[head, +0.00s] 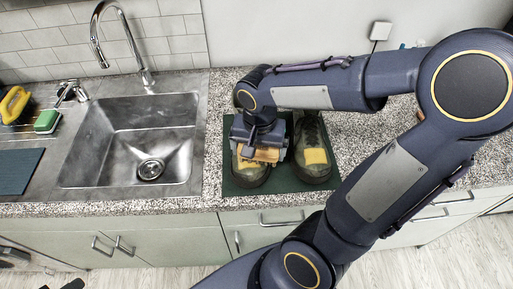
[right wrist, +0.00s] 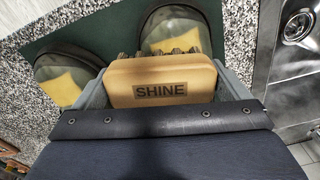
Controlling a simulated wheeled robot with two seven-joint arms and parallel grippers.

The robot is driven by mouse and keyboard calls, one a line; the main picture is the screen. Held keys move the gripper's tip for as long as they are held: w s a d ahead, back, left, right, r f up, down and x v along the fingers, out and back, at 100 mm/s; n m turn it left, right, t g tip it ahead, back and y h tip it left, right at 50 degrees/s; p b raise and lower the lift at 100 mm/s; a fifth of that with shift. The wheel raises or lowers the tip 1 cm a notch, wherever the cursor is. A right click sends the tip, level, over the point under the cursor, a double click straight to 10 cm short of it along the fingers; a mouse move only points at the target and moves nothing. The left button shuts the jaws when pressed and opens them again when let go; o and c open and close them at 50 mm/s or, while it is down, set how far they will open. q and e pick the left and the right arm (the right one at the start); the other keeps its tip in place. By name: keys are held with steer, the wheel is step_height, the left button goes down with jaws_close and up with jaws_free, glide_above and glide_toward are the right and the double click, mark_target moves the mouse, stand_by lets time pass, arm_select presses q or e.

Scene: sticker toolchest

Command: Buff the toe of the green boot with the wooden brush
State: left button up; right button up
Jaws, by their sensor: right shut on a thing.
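Two olive-green boots stand on a dark green mat (head: 287,186), toes toward me, each with a yellow patch on the toe. In the head view they are the left boot (head: 249,177) and the right boot (head: 312,173). My right gripper (head: 262,153) is shut on the wooden brush (head: 266,155), over the left boot's toe. The right wrist view shows the brush (right wrist: 160,75), marked SHINE, between the fingers, its dark bristles toward the left boot (right wrist: 190,22). I cannot tell whether they touch it. The right boot (right wrist: 62,82) is also there. My left gripper is not clearly visible.
A steel sink (head: 135,150) with a faucet (head: 122,45) lies left of the mat. A green sponge (head: 47,121) and a yellow-handled brush (head: 15,104) sit at the far left. My right arm covers much of the counter on the right. Cabinet drawers lie below the front edge.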

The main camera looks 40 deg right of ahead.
steer(key=shift+s+d+r+p, duration=0.15)
steer(key=shift+r+p, duration=0.4)
steer(key=r+p, duration=0.2)
steer(key=r, duration=0.1)
steer(key=r+p, duration=0.2)
steer(key=shift+s+a+r+p, duration=0.15)
steer(key=shift+a+r+p, duration=0.05)
steer(key=shift+r+p, duration=0.2)
